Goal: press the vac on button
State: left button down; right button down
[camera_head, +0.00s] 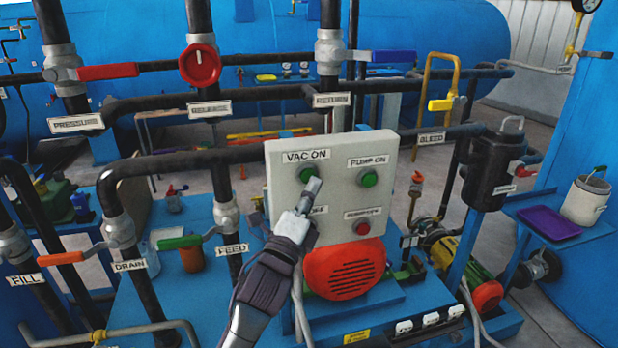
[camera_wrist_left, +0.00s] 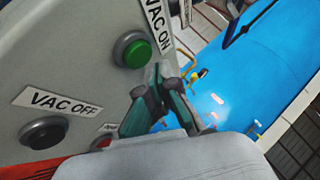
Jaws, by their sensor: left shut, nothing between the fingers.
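The green VAC ON button (camera_head: 307,172) sits at the upper left of the grey control panel (camera_head: 334,186), under its label. In the wrist view the button (camera_wrist_left: 133,49) is whole, in a dark ring. My left gripper (camera_head: 313,185) is shut and empty, its tips just below the button in the head view. In the wrist view the closed fingertips (camera_wrist_left: 158,74) are close beside the button's edge; I cannot tell whether they touch the panel. The black VAC OFF button (camera_wrist_left: 44,135) shows in the wrist view, but my gripper hides it in the head view.
A green PUMP ON button (camera_head: 368,178) and a red button (camera_head: 363,228) are on the panel's right side. A red motor cover (camera_head: 345,270) sits below the panel. Black pipes and the red RELEASE wheel (camera_head: 200,64) are above and left.

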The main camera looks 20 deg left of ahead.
dwell(0.4)
pick_arm(q)
jog(key=shift+w+a, duration=0.25)
jog(key=shift+w, duration=0.1)
